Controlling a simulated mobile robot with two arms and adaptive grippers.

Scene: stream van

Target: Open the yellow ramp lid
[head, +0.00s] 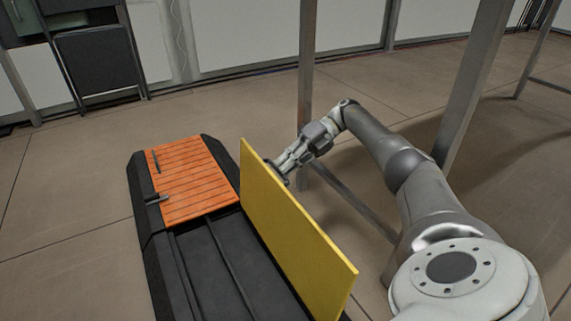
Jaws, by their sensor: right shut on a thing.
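The yellow ramp lid (285,232) stands raised, close to upright, along the right side of the black ramp box (205,262). The open channel of the box shows to the left of the lid. My right gripper (275,174) reaches in from the right behind the lid and is shut on the lid near its far end. The lid hides part of the fingertips. My left gripper is not in view.
An orange slatted panel (190,180) with small dark fittings covers the far part of the box. Grey metal posts (306,75) stand behind and to the right, near my right arm. A dark chair (97,60) is at the back left. The floor at left is clear.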

